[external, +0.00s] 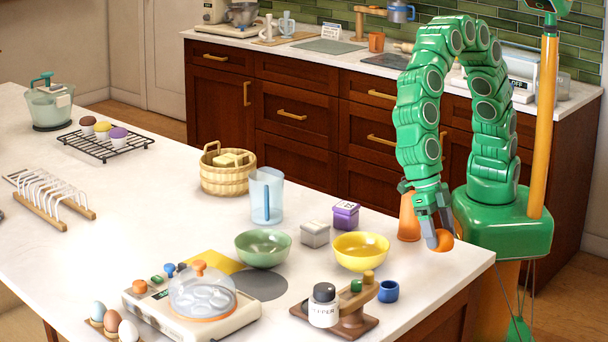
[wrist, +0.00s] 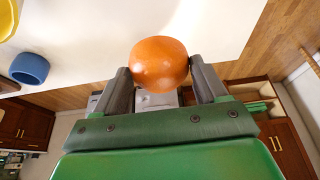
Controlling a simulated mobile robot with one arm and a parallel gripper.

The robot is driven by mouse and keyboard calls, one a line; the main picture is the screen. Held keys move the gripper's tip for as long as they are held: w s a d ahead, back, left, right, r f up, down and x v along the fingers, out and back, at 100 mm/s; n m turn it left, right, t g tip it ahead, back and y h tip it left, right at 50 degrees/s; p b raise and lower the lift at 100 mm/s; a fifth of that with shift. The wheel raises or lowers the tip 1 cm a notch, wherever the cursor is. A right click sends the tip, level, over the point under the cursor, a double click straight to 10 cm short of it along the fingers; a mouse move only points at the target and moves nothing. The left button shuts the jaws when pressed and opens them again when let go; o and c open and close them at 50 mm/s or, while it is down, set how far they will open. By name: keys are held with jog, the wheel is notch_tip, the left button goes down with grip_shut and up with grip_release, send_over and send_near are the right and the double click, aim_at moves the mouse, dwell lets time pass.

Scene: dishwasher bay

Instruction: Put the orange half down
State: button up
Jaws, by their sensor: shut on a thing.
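The orange half (external: 441,240) is a rounded orange piece near the right end of the white counter. My gripper (external: 433,232) points down and is shut on it, with the grey fingers on either side. In the wrist view the orange half (wrist: 159,64) sits between the two fingertips (wrist: 160,75), with the white counter behind it. Its underside is hidden in the wrist view. I cannot tell whether it touches the counter or hangs just above it.
A yellow bowl (external: 360,250), a blue cup (external: 388,291) and an orange cone-like thing (external: 409,218) stand close to my gripper. A green bowl (external: 263,248) is farther left. The counter's right edge (external: 480,262) is near, with bare surface in front of my gripper.

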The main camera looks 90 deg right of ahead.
jog(key=shift+w+a+f, duration=0.25)
jog(key=shift+a+f, duration=0.15)
jog(key=shift+f, duration=1.75)
jog(key=o, duration=1.1)
jog(key=shift+f, duration=0.1)
jog(key=shift+c, duration=0.2)
jog(key=v, duration=1.2)
